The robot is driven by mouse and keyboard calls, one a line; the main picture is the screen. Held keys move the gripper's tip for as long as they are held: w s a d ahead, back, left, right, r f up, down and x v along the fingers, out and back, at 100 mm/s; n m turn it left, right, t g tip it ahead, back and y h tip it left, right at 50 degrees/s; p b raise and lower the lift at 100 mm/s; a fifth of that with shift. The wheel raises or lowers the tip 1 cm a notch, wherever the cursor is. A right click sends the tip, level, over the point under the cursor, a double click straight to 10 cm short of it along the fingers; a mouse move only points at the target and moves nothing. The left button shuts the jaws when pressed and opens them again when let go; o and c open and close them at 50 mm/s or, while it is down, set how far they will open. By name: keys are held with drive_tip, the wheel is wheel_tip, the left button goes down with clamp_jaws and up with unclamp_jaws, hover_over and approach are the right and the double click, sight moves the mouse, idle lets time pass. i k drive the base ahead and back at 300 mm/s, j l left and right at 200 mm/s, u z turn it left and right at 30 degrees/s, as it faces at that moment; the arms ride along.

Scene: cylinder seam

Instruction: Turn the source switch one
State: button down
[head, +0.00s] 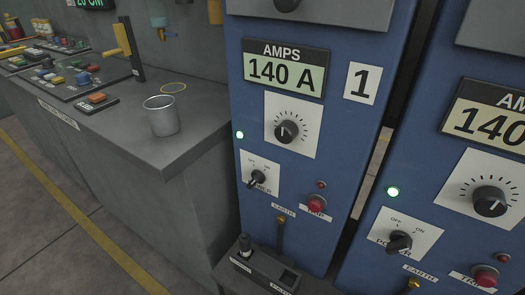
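The blue power source marked 1 (335,160) stands in the middle, its display reading 140 A. Its black power switch (257,179) sits on a white plate at the lower left of the panel. The lever looks slanted, with one end toward the lower left; the small position labels above it are too blurred to read surely. A green lamp (240,135) above the switch is lit. A black amps knob (287,132) is higher up, and a red button (317,203) is lower right. My gripper is not in view.
A second blue source (372,225) stands close at the right, with its own power switch (400,242) and lit green lamp (393,191). A grey bench (205,135) with a metal cup (161,115) is at the left. A dark box (258,268) sits below source 1.

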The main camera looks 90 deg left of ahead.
sight(258, 176)
drive_tip(key=u, duration=2.6)
